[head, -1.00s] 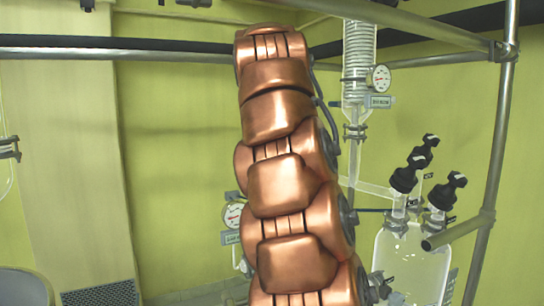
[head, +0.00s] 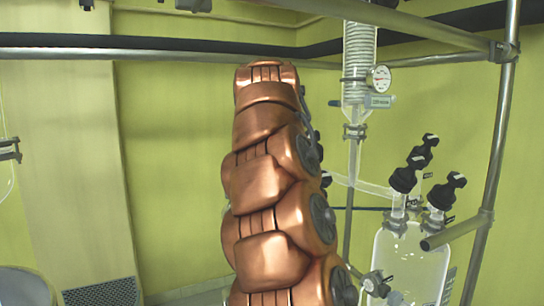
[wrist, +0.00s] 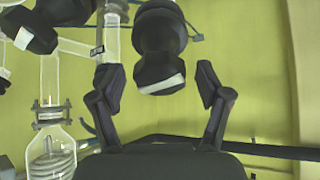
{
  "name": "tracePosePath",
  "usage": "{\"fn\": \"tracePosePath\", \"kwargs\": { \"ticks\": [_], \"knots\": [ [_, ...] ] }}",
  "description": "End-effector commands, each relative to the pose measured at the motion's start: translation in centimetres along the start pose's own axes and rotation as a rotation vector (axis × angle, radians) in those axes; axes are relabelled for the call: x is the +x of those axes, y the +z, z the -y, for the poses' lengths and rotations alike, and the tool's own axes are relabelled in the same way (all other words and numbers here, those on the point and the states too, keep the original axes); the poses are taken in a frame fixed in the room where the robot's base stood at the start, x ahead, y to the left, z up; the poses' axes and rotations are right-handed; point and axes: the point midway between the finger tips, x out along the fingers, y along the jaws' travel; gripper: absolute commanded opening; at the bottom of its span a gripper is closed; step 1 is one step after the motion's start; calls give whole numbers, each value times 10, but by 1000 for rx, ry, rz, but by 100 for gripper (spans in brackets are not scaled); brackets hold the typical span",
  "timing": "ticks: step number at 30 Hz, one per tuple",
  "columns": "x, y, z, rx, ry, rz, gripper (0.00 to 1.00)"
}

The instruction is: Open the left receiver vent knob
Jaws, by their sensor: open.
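My gripper (wrist: 158,86) shows in the wrist view with its two dark fingers spread. A black knob (wrist: 160,50) hangs from the top of that view, its lower end between the fingertips, with gaps on both sides. A second black knob (wrist: 30,28) is at the upper left. In the head view, a clear glass receiver (head: 412,262) stands at the right with black knobs (head: 404,180) on its top. I cannot tell which of these is the knob between my fingers. My gripper is hidden in the head view.
A glass coil condenser (head: 358,65) with a gauge (head: 381,79) hangs behind my arm; its coil also shows in the wrist view (wrist: 52,160). Metal frame posts (head: 497,140) and a short bar (head: 455,233) stand close to the receiver.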

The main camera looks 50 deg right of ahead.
Motion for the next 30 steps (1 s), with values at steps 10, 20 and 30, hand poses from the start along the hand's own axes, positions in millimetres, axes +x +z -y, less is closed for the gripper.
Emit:
{"fn": "tracePosePath", "kwargs": {
  "ticks": [10, 20, 30],
  "knots": [
    [0, 0, 0, 0, 0, 0, 45],
    [0, 0, 0, 0, 0, 0, 16],
    [2, 2, 1, -77, -22, 1, 16]
  ]
}}
